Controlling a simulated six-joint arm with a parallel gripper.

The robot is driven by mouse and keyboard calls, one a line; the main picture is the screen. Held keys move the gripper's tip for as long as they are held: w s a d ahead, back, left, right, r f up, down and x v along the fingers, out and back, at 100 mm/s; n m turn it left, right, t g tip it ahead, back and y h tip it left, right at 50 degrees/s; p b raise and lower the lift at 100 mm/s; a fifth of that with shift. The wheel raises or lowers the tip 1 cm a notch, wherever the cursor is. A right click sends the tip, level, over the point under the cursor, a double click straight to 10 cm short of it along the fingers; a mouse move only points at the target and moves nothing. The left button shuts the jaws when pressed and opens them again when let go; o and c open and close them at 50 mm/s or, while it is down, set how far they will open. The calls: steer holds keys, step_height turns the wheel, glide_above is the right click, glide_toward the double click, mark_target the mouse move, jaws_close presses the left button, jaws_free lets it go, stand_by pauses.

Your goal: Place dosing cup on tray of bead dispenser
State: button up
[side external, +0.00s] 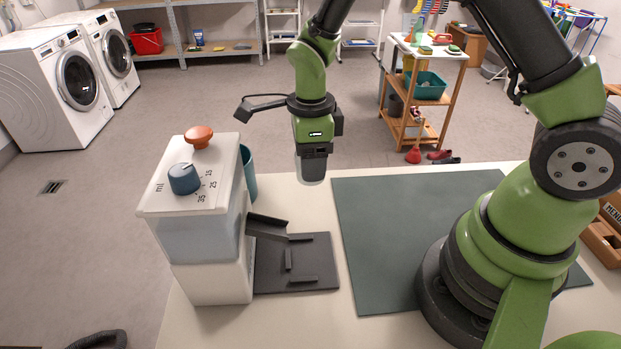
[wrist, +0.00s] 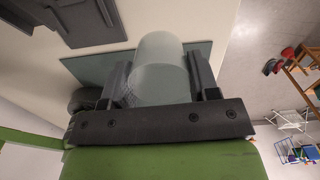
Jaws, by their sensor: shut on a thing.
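My gripper (side external: 312,160) is shut on the dosing cup (side external: 311,172), a translucent whitish cup, and holds it in the air above the table's far part. In the wrist view the cup (wrist: 160,68) sits between the two dark fingers of my gripper (wrist: 163,82). The bead dispenser (side external: 205,245) is a white box with a blue dial and an orange knob, at the left of the table. Its dark tray (side external: 322,270) lies flat at its right side, below the spout (side external: 267,224). The cup is beyond the tray and above it.
A green mat (side external: 385,235) covers the table's middle, right of the tray. A teal container (side external: 248,170) stands behind the dispenser. The tray has small raised dark bars (side external: 288,259). The air between the cup and the tray looks clear.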

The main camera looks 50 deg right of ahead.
step_height(320, 180, up, 8)
steer(key=n, duration=3.5)
glide_above(308, 259)
step_height(308, 259, down, 15)
steer(key=shift+f, duration=0.1)
steer(key=shift+f, duration=0.15)
steer(key=o, duration=1)
steer(key=shift+c, duration=0.2)
